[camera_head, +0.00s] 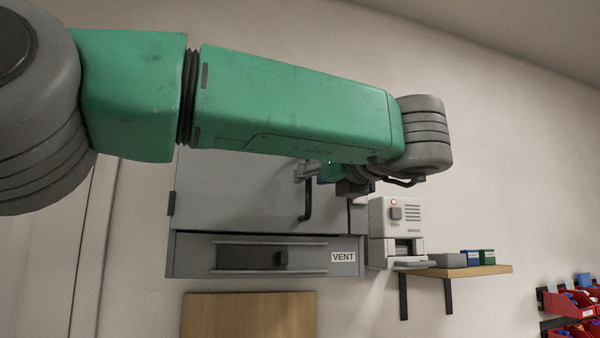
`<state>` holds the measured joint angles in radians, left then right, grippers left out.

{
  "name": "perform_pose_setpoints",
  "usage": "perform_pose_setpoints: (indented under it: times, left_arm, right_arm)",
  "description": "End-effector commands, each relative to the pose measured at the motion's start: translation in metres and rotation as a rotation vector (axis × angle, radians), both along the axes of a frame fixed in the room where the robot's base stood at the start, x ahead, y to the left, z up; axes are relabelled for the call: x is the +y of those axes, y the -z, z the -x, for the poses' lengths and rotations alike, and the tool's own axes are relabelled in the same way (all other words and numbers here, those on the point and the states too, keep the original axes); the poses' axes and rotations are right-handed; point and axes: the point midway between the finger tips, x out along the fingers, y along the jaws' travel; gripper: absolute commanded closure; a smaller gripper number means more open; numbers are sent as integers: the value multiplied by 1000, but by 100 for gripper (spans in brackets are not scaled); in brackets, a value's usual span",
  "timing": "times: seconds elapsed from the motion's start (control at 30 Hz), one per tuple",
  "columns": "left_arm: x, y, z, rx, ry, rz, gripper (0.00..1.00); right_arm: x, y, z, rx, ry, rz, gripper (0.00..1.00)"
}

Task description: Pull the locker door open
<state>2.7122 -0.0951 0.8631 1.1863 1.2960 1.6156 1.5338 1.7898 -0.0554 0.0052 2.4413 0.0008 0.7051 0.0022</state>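The grey locker door (235,195) is on a wall-mounted locker left of centre, its upper part hidden behind my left arm. It looks closed, with no clear gap at its visible edges. A dark vertical handle (308,205) stands near the door's right side. My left gripper (303,172) is at the handle's upper end, mostly behind and below my green forearm. Its small grey fingers overlap the handle's top in the picture; I cannot tell whether they touch or grip it. My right gripper is not in view.
Below the door is a grey panel marked VENT (343,257) with a dark slider (281,259). A white device (396,222) stands to the right, by a wooden shelf (485,270) with small boxes. Red bins (570,304) hang at lower right. A wooden board (250,315) is below.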

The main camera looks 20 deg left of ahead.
Motion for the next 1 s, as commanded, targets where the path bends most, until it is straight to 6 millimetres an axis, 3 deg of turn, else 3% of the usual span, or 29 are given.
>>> perform_pose_setpoints:
  times: [0.13,0.43,0.5,0.53,0.87,0.97,1.0]
  left_arm:
    - [19,1,-9,1,-1,7,69]
    - [52,3,-7,-1,-5,26,69]
    - [53,3,-8,-1,-8,26,100]
    - [52,3,-8,0,-8,25,100]
    - [38,1,-6,-2,-12,16,100]
    - [36,1,-6,-1,-10,16,70]
    - [35,1,-6,-1,-9,15,69]
  right_arm:
    - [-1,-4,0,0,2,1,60]
    - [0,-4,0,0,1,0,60]
    - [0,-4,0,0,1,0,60]
    - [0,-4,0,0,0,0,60]
    - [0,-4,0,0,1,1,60]
    - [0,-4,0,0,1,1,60]
    - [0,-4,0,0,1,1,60]
